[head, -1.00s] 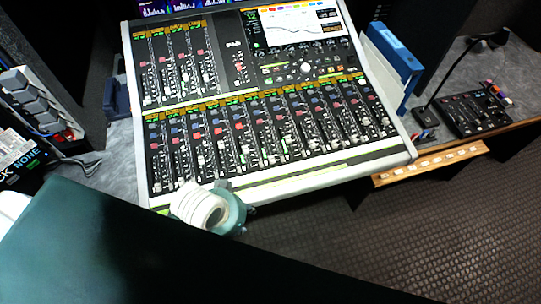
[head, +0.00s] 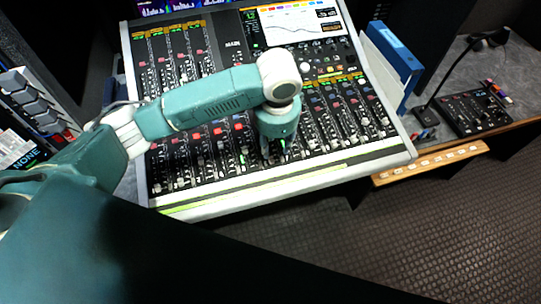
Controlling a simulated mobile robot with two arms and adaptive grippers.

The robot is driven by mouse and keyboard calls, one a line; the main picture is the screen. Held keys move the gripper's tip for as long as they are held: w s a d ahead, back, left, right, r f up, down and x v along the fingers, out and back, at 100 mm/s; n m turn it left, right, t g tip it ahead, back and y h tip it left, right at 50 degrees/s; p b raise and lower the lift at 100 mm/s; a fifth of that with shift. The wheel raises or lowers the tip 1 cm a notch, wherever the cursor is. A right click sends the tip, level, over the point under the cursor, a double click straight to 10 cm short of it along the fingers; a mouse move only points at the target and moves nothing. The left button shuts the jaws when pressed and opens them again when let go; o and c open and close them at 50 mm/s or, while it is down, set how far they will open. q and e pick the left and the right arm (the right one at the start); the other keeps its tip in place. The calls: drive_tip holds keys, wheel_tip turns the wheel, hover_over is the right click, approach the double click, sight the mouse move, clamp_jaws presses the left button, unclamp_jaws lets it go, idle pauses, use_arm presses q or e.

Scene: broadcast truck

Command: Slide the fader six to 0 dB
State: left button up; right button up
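The mixing console (head: 404,157) fills the middle of the head view, tilted slightly, with a long lower row of channel faders and a shorter row at upper left. My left arm comes in from the left and crosses the lower row. My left gripper (head: 274,152) points down over the middle of that row, its fingertips at or just above the fader slots. It hides the middle strips, so fader six and its cap cannot be made out clearly. Whether the fingers are open, shut or touching a cap cannot be told. My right gripper is not in view.
The console's screen (head: 292,27) is at the top. Blue and white binders (head: 396,55) stand close to its right side. A small black control box (head: 475,113) and a gooseneck microphone (head: 452,75) are farther right. A wooden strip with buttons (head: 430,163) edges the desk.

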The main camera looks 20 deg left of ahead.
sight(270, 159)
use_arm(q)
drive_tip(key=f, duration=0.3)
drive_tip(key=w+a+f+p, duration=0.1)
drive_tip(key=f, duration=0.6)
drive_tip(key=shift+w+a+p, duration=0.35)
drive_tip(key=shift+p, duration=0.05)
drive_tip(key=c, duration=0.8)
clamp_jaws()
